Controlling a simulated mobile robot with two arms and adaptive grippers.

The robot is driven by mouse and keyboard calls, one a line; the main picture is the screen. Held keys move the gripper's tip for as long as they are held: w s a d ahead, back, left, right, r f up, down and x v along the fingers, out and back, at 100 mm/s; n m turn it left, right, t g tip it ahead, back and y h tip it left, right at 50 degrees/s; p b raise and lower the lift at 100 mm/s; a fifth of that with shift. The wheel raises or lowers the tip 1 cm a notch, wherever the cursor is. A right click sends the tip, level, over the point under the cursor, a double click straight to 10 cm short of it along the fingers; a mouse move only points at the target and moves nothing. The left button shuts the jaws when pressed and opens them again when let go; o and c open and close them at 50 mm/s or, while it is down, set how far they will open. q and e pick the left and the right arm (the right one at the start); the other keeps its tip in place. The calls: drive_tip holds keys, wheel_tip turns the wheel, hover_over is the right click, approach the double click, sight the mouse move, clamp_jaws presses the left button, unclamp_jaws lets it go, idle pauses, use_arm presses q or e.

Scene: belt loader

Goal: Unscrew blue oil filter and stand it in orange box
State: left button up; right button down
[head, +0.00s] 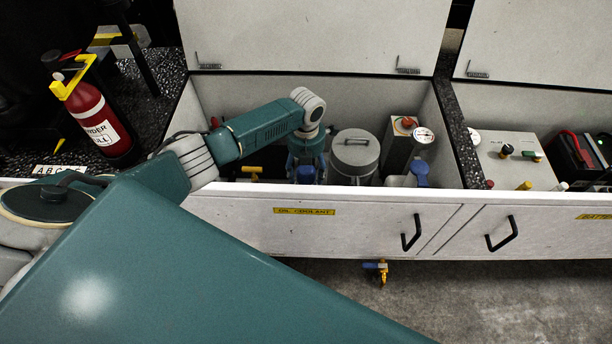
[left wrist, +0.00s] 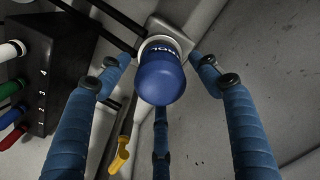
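The blue oil filter (left wrist: 162,78) shows in the left wrist view, with white lettering near its upper end, where it meets a pale round mount. My left gripper (left wrist: 160,62) has its blue fingers spread on both sides of the filter, with gaps visible between them and it. A further finger shows below the filter. In the head view, my left gripper (head: 306,172) reaches down into the open oil and coolant compartment (head: 230,95). The filter cannot be made out there. The orange box and my right gripper are not in view.
A grey lidded canister (head: 354,153) and a grey unit with a gauge (head: 400,143) stand right of my gripper. The left wrist view shows a yellow handle (left wrist: 120,155) and a dark numbered block (left wrist: 52,75) nearby. The compartment's front wall (head: 350,195) is close.

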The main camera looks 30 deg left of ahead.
use_arm(q)
drive_tip(key=c, duration=0.8)
drive_tip(key=o, duration=1.1)
drive_tip(key=shift+c, duration=0.2)
drive_tip(key=c, duration=1.6)
drive_tip(key=n+p, duration=0.1)
drive_tip(key=n, duration=0.2)
drive_tip(key=shift+r+p, duration=0.2)
drive_tip(key=shift+p, duration=0.15)
drive_tip(key=n+p, duration=0.1)
drive_tip(key=n, duration=0.4)
drive_tip(key=shift+p, duration=0.35)
drive_tip(key=n, duration=0.2)
drive_tip(key=shift+w+n+p, duration=0.1)
drive_tip(key=shift+n+p, duration=0.2)
drive_tip(key=shift+n, duration=0.1)
drive_tip(key=shift+f+n, duration=0.15)
drive_tip(key=shift+n, duration=0.25)
